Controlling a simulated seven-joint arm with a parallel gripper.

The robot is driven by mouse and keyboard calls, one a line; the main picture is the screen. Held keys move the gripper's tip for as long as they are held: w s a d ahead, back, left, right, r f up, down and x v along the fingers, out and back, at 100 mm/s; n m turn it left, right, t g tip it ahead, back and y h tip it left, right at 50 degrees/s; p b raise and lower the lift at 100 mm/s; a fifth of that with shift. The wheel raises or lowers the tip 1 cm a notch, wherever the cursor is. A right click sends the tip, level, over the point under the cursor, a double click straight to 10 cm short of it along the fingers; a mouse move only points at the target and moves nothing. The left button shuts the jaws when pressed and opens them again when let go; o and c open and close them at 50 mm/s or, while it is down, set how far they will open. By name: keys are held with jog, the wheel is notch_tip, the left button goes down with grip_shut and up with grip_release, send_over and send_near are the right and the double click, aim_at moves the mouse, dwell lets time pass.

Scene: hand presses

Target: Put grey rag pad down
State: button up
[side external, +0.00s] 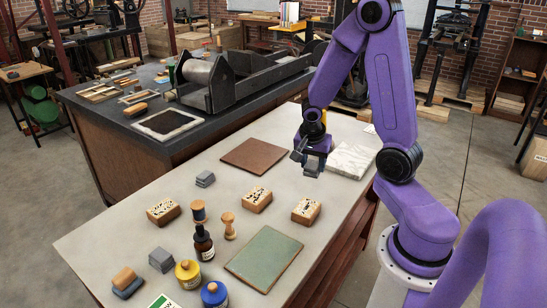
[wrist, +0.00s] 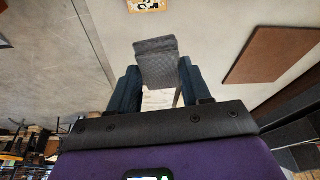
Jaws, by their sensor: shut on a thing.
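My gripper (side external: 311,150) is shut on a grey rag pad (wrist: 157,65). In the wrist view the pad sticks out between the two dark fingers of my gripper (wrist: 158,85). In the side view the held pad (side external: 313,166) is a small dark grey shape under the fingers, above the table's far part, between the brown board (side external: 258,156) and the white slab (side external: 350,160). The gap between pad and tabletop is hard to judge. Similar grey pads lie on the table, one small stack (side external: 205,179) left of the brown board and another (side external: 162,260) nearer the front.
The pale tabletop (side external: 170,225) also bears several wooden blocks with printed faces (side external: 257,200), a green board (side external: 264,258), a dark bottle (side external: 203,243), yellow (side external: 188,274) and blue (side external: 214,294) jars, and wooden handled tools. A dark bench with a press (side external: 225,85) stands behind.

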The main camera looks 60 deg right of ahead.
jog(key=w+d+r+n+t+y, duration=0.1)
jog(key=w+d+n, duration=0.1)
jog(key=w+n, duration=0.45)
jog(key=w+d+n+t+y, duration=0.1)
jog(key=w+d+n, duration=0.15)
jog(key=w, duration=0.75)
jog(key=n, duration=0.2)
send_over(250, 157)
jog(key=s, duration=0.2)
jog(key=f, duration=0.6)
jog(key=a+f, duration=0.1)
jog(key=f, duration=0.2)
jog(key=shift+w+f, duration=0.2)
jog(key=shift+w, duration=0.05)
jog(key=shift+w+d+f, duration=0.1)
jog(key=shift+f, duration=1.6)
jog(key=shift+f, duration=0.15)
jog(key=o, duration=1)
